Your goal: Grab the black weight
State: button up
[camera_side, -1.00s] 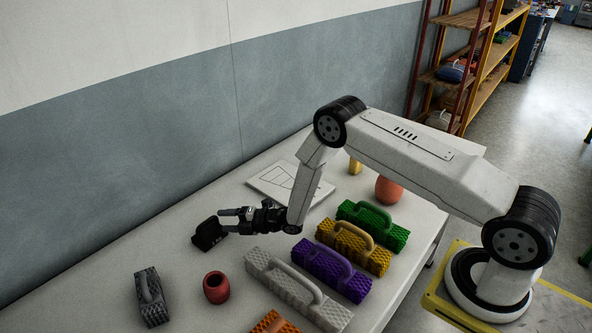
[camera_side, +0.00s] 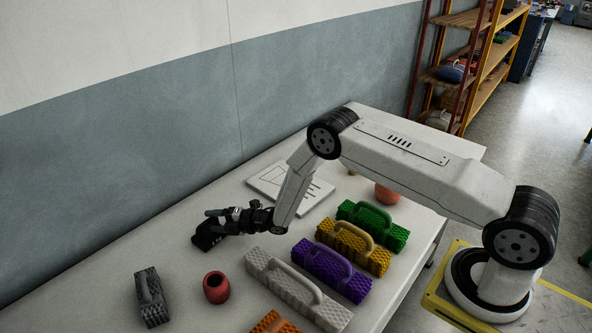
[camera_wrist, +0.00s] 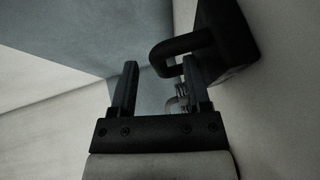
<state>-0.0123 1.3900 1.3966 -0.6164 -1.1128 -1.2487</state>
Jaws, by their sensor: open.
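The black weight (camera_side: 203,239) is a dark block with a handle on the table, left of the arm. My gripper (camera_side: 213,218) is open at the weight and hides part of it. In the wrist view the weight's body (camera_wrist: 228,30) is at the upper right. Its looped handle (camera_wrist: 185,43) reaches left beyond the right finger's tip, into the gap between the fingers of my gripper (camera_wrist: 160,78). I cannot tell whether a finger touches the handle. Nothing is clamped.
White (camera_side: 297,288), purple (camera_side: 331,271), yellow (camera_side: 353,246) and green (camera_side: 373,225) handled blocks stand in a row to the right. A grey handled block (camera_side: 151,297) and a red pot (camera_side: 216,288) are nearer the front. A drawn-on board (camera_side: 287,184) lies behind. The wall borders the far side.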

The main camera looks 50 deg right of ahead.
aim_at(210, 220)
jog(key=shift+x, duration=2.1)
grip_shut()
jog(key=shift+r, duration=0.15)
